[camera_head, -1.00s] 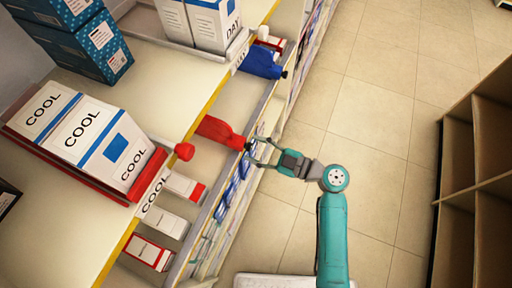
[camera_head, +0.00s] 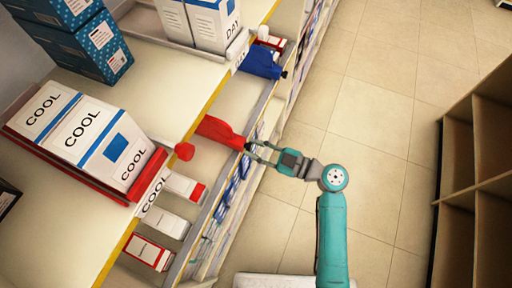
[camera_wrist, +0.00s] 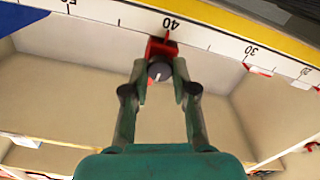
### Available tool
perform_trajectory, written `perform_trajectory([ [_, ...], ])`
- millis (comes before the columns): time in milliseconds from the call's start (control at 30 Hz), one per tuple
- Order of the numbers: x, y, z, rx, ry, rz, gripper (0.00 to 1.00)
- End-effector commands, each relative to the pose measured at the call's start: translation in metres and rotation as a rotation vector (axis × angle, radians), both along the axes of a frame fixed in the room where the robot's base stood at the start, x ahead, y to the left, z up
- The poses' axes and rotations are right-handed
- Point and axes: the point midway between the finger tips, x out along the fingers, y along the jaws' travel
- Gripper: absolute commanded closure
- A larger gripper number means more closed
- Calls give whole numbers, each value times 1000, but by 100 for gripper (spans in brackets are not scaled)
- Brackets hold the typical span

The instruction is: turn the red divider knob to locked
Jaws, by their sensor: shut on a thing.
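The red divider (camera_head: 218,132) stands in the lower shelf bay, its front end at the shelf's front rail. Its dark round knob (camera_wrist: 159,72) carries a pale line pointing roughly up in the wrist view. A red block (camera_wrist: 160,48) of the divider shows just behind the knob. My gripper (camera_wrist: 160,70) has one fingertip on each side of the knob and is shut on it. In the head view my gripper (camera_head: 253,151) reaches the knob from the aisle side. No locked or unlocked marking is readable.
A numbered scale strip (camera_wrist: 215,40) runs along the shelf edge by the knob. A blue divider (camera_head: 262,64) stands farther along the rail. White boxes (camera_head: 165,222) lie nearer. The tiled aisle (camera_head: 350,90) is clear.

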Motion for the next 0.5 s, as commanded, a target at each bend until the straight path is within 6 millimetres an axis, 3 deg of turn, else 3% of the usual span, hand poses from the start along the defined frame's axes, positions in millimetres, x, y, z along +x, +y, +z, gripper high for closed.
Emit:
perform_trajectory([
  [500,1,0,0,150,413,2,100],
])
